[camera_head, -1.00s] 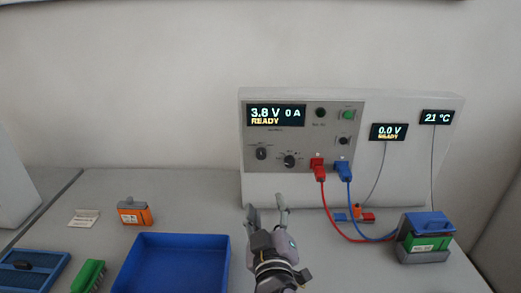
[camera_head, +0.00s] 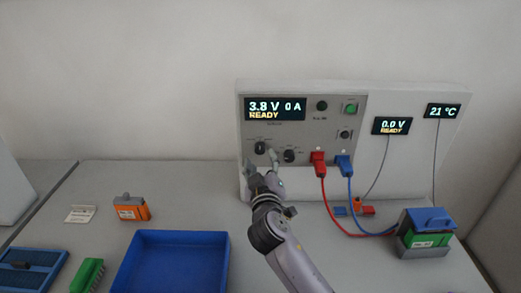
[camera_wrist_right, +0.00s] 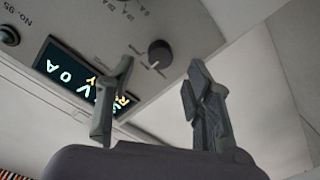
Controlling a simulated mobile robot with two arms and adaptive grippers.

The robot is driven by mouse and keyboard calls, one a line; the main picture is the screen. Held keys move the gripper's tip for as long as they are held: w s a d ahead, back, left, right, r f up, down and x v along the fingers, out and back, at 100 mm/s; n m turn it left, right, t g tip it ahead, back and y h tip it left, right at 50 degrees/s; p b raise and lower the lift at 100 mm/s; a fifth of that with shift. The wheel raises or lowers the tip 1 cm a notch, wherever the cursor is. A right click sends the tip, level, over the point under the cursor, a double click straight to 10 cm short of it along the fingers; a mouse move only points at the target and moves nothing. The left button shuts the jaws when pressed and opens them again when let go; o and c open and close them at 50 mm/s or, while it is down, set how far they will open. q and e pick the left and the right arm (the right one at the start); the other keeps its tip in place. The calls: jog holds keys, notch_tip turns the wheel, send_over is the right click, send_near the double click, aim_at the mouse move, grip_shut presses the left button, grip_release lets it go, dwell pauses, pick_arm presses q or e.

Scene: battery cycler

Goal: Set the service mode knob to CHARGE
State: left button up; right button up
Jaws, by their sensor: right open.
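The cycler panel (camera_head: 330,130) carries two dark round knobs low on its left part, a left knob (camera_head: 260,147) and a right knob (camera_head: 290,156). Their labels are too small to read, so I cannot tell which is the service mode knob. My right gripper (camera_head: 261,163) is open and empty just in front of and below the left knob, apparently without contact. In the right wrist view one dark knob (camera_wrist_right: 160,53) with a light pointer line shows beyond the gap between the open fingers (camera_wrist_right: 160,78). My left gripper is not in view.
A red plug (camera_head: 318,158) and a blue plug (camera_head: 344,162) sit in the panel right of the knobs, with cables running to a green battery holder (camera_head: 428,238). A blue tray (camera_head: 172,262) and an orange battery (camera_head: 131,208) lie left on the table.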

aim_at(260, 151)
jog(key=w, duration=0.3)
jog(key=shift+w+a, duration=0.1)
jog(key=shift+w, duration=0.75)
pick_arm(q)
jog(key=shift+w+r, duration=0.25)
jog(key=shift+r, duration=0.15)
pick_arm(e)
grip_shut()
